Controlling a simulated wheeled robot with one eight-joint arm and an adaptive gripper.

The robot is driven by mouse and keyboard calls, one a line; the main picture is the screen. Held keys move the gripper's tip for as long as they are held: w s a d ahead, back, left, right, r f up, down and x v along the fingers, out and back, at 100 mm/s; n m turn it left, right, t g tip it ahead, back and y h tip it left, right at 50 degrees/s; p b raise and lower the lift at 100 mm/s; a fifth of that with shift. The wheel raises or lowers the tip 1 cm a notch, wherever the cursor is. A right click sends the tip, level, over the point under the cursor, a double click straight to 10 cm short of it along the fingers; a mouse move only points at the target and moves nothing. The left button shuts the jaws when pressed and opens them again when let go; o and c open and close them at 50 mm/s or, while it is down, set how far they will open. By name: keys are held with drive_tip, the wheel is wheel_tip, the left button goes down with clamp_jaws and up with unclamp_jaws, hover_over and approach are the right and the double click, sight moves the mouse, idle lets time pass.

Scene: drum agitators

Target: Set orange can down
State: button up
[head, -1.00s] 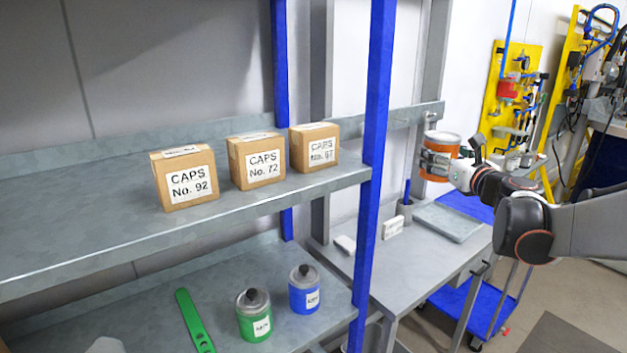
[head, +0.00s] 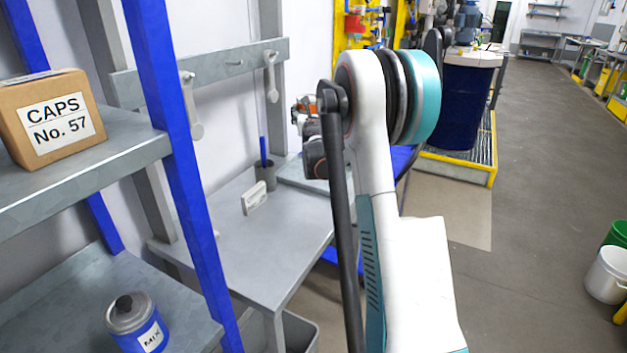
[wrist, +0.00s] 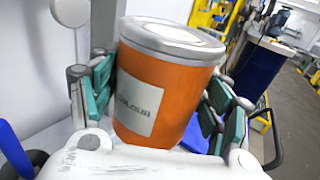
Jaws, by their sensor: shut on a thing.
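The orange can (wrist: 165,85) has a silver lid and a pale label reading "COLOUR". In the wrist view it stands between the teal pads of my gripper (wrist: 160,100), which is shut on it. The can is slightly tilted in that picture. In the head view my arm hides most of the gripper; only a sliver of orange (head: 311,103) shows behind it, above the far end of the grey table (head: 240,250). Whether the can touches any surface cannot be told.
A blue shelf post (head: 185,170) rises at left, by a CAPS box (head: 48,120) and a blue can (head: 138,325). A dark blue drum (head: 465,105) stands behind.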

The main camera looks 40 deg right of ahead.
drive_tip(key=shift+w+d+f, duration=0.15)
drive_tip(key=shift+f, duration=0.3)
drive_tip(key=shift+w+d+f, duration=0.1)
drive_tip(key=shift+w+f, duration=0.05)
drive_tip(key=shift+f, duration=0.25)
drive_tip(key=shift+m+g+h, duration=0.3)
wheel_tip(320, 180, down, 20)
drive_tip(key=b, duration=0.7)
drive_tip(key=shift+r, duration=0.25)
drive_tip(key=o, duration=1.5)
drive_tip(key=p+v, duration=0.3)
drive_tip(key=v, duration=0.9)
